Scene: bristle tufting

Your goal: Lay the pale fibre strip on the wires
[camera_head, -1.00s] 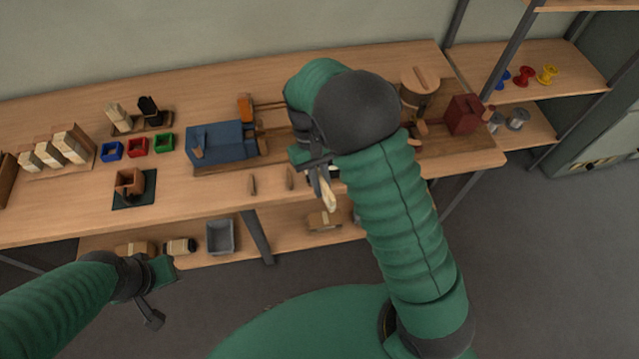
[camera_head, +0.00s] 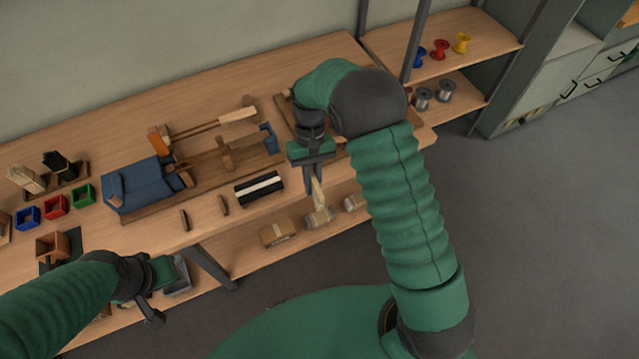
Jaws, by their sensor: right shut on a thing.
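My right gripper (camera_head: 314,186) is shut on the pale fibre strip (camera_head: 319,196), which hangs down from the fingertips in front of the bench's front edge, apart from the bench fixture. The fixture is a long wooden board (camera_head: 150,212) with a blue block (camera_head: 140,185) at its left and a small blue post (camera_head: 268,138) at its right. Any wires are too thin to make out at this distance. My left gripper (camera_head: 155,292) is low at the left, in front of the bench and away from the fixture; its finger opening is unclear.
A black block with a white stripe (camera_head: 258,188) lies near the bench's front edge. Red, blue and green bins (camera_head: 56,205) stand at the left. Coloured spools (camera_head: 440,49) sit on a shelf at the right. My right forearm hides part of the bench's right end.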

